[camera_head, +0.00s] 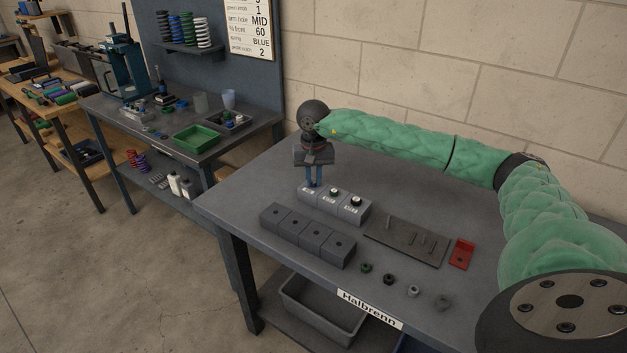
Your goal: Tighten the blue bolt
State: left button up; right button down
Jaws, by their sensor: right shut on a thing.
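My right gripper (314,184) points straight down over the leftmost block of a row of three small grey labelled blocks (325,203) on the dark table. Its two blue fingers are shut at the top of that block, around the place of its bolt. The blue bolt is hidden between the fingers, so its height in the block cannot be told. My left gripper is not in view.
A row of larger grey blocks with holes (304,237) stands in front. To the right are a dark plate with pins (400,243), a red bracket (462,254) and several small knobs or rings (389,280) near the front edge. The table's back left is clear.

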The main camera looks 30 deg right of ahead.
jog(key=shift+m, duration=0.7)
jog(key=shift+f+m+b, duration=0.15)
jog(key=shift+m+b, duration=0.2)
jog(key=shift+m, duration=1.35)
jog(key=shift+m+b, duration=0.4)
jog(key=shift+m, duration=0.5)
jog(key=m, duration=0.3)
jog(key=shift+m+b, duration=0.4)
jog(key=c, duration=1.3)
grip_release()
